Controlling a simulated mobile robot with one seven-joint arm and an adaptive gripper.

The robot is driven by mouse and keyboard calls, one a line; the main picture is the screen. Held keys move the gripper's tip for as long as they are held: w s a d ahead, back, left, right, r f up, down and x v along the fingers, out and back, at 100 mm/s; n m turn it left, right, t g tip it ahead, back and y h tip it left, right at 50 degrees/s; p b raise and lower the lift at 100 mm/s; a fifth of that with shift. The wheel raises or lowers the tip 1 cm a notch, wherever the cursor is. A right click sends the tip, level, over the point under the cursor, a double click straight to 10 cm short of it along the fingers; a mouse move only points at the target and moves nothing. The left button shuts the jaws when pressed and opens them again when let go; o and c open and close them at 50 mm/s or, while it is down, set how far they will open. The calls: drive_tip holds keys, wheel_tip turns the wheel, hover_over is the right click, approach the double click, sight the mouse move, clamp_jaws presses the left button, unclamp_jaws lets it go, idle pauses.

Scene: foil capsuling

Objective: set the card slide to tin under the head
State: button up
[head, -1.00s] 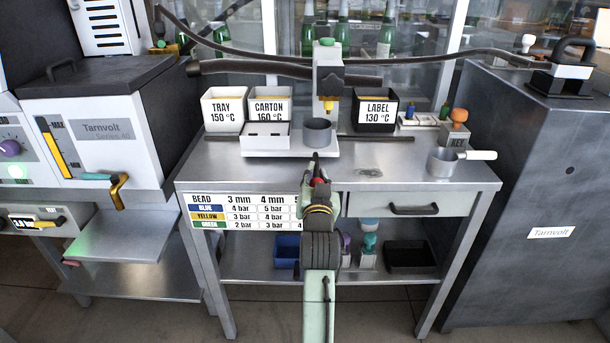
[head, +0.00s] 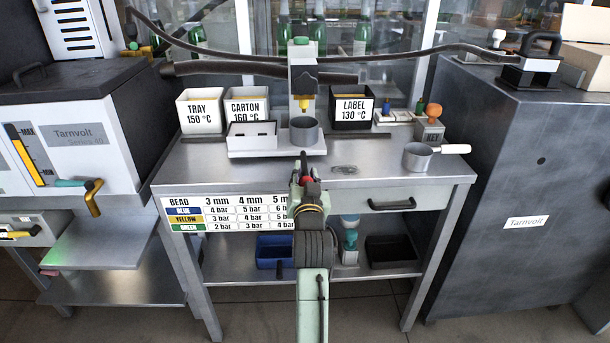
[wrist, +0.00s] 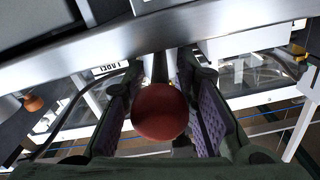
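The card slide is a white base with a white card box (head: 252,136) at its left and a grey tin (head: 305,132) at its right. The head (head: 303,80) stands above it, and its yellow tip (head: 304,103) is over the tin. A dark rod (head: 303,160) with a red knob (head: 308,184) points toward me at the table's front. My gripper (head: 306,181) is at this knob. In the wrist view the knob (wrist: 160,110) sits between my two purple-padded fingers. I cannot tell whether both pads touch it.
Tray (head: 201,112), carton (head: 246,107) and label (head: 352,109) bins stand behind the slide. A grey cup with a white handle (head: 418,157) stands at the right. A bead chart (head: 220,214) hangs on the table front, left of a drawer (head: 385,200). Tall cabinets flank the table.

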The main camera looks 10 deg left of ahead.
drive_tip(key=shift+d+f, duration=0.1)
drive_tip(key=shift+f, duration=0.1)
drive_tip(key=v, duration=1.2)
drive_tip(key=shift+r, duration=0.25)
